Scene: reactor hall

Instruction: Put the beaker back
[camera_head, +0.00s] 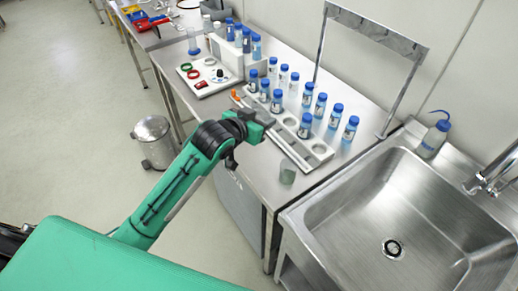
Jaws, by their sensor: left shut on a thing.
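The beaker (288,175) shows as a small, see-through, greenish-grey cylinder near the front edge of the steel counter, close to the sink. My left gripper (262,122) reaches in from the left over the counter's front edge, beside the bottle rack. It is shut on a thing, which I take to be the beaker. The fingers and their contact with the glass are too small and dark to make out. My right gripper is not in view.
A white rack (320,151) with several blue-capped bottles and some empty holes stands behind the gripper. The steel sink (430,215) is at the right, with a wash bottle (433,140) behind it. A pedal bin (153,140) stands on the floor.

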